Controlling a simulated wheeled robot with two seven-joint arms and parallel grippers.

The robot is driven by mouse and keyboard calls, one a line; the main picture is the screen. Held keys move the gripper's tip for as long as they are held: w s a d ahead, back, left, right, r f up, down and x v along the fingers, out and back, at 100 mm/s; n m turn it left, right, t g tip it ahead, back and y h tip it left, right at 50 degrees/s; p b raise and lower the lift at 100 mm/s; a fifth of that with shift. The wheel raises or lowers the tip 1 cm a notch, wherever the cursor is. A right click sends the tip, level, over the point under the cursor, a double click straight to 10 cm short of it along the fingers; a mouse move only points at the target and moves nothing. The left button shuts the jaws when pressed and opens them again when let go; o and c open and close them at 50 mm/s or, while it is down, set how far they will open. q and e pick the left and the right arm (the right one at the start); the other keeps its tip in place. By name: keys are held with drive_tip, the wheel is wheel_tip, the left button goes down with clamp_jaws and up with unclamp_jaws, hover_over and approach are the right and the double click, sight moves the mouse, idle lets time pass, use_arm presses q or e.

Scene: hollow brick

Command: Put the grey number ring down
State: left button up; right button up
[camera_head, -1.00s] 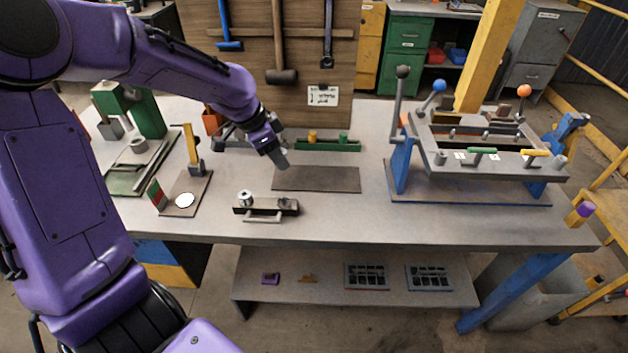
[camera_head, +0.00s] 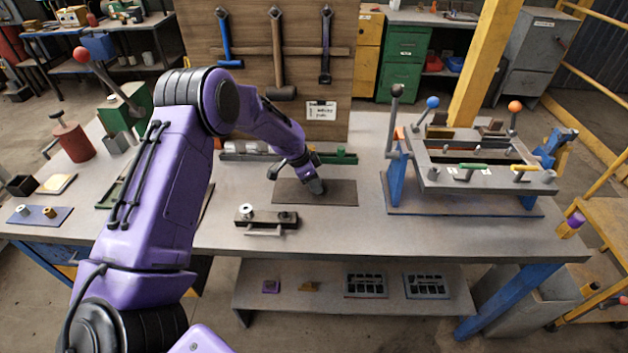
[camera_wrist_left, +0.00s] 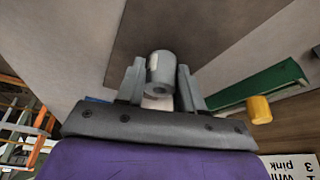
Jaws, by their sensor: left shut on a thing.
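My left gripper (camera_head: 317,189) is over the dark brown mat (camera_head: 343,193) on the bench. In the left wrist view, the gripper (camera_wrist_left: 160,82) is shut on the grey number ring (camera_wrist_left: 159,75), a short grey cylinder with a pale patch on its side. The dark mat (camera_wrist_left: 165,22) lies beyond the ring in that view. I cannot tell whether the ring touches the mat. In the head view the ring is too small or hidden to make out. My right gripper is not in view.
A green rack (camera_head: 345,157) stands just behind the mat; in the wrist view a yellow peg (camera_wrist_left: 260,110) shows beside it. A dark block fixture (camera_head: 266,223) with a handle is in front-left. A large blue-legged lever frame (camera_head: 470,176) stands right. Bench front right of the fixture is clear.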

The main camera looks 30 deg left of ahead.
use_arm(q)
drive_tip(key=shift+f, duration=0.35)
drive_tip(key=o, duration=1)
drive_tip(key=shift+o, duration=0.2)
drive_tip(key=shift+r, duration=0.35)
drive_tip(key=b+v, duration=0.2)
drive_tip(key=v, duration=0.9)
drive_tip(key=shift+s+a+r, duration=0.15)
drive_tip(key=shift+a+r, duration=0.05)
drive_tip(key=shift+r, duration=0.05)
drive_tip(key=shift+r, duration=0.15)
